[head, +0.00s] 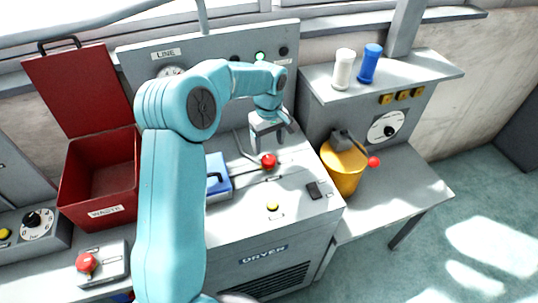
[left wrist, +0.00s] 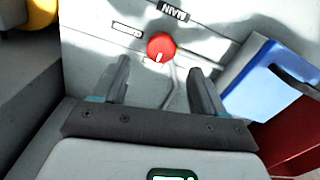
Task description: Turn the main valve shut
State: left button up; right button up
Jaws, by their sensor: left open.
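The main valve is a round red knob (head: 268,161) with a white mark, on the light grey top of the cabinet labelled DRYER. In the left wrist view the red knob (left wrist: 161,47) sits beside an upside-down MAIN label (left wrist: 174,11). My left gripper (head: 272,138) is open and empty, above and behind the knob in the head view. In the left wrist view its fingers (left wrist: 158,70) are spread, with the knob beyond the tips and between their lines; they look apart from it. My right gripper is in neither view.
A blue box (head: 217,178) with a dark handle stands left of the knob. A yellow container (head: 343,168) with a red-tipped lever is to the right. An open red WASTE bin (head: 100,180) stands far left. White and blue cylinders (head: 370,64) stand on the right-hand shelf.

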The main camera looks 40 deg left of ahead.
aim_at(268, 158)
pick_arm(q)
notch_tip(268, 158, down, 6)
jog(key=shift+s+f+p, duration=0.1)
jog(key=shift+s+p, duration=0.05)
jog(key=shift+p, duration=0.2)
jog(key=shift+f, duration=0.35)
jog(key=shift+s+r, duration=0.1)
jog(key=shift+s, duration=0.05)
jog(key=shift+w, duration=0.25)
jog(key=c, duration=1.1)
